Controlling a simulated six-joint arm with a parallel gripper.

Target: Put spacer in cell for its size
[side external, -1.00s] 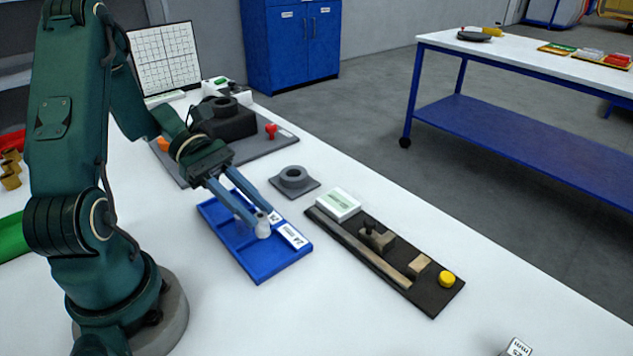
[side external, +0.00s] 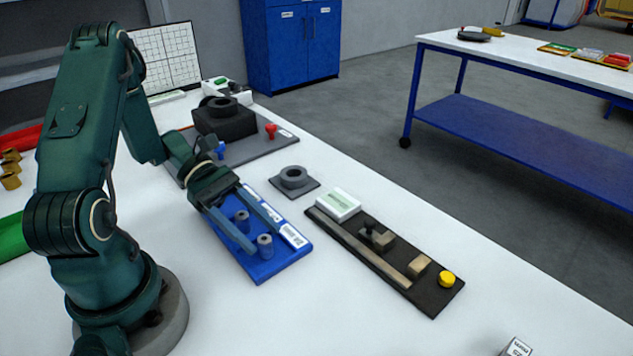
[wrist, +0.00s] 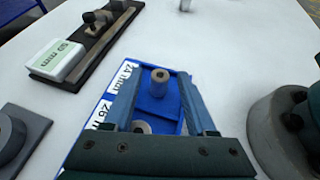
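The blue tray (side external: 283,264) has walled cells and white labels along one edge; the wrist view shows labels like "24 mm" (wrist: 123,75) and "26 mm" (wrist: 102,112). One grey spacer (side external: 265,245) stands upright in the near end of the tray and shows in the wrist view (wrist: 160,84). A second spacer (side external: 242,222) stands in a cell closer to my wrist, partly hidden by my gripper in the wrist view (wrist: 141,127). My gripper (side external: 266,238) is open over the tray, its fingers spread on either side of the spacers and clear of them.
A dark fixture board with wooden blocks and a yellow knob (side external: 446,279) lies right of the tray. A grey ring on a square base (side external: 293,178) and a dark plate with a black block (side external: 226,122) stand behind.

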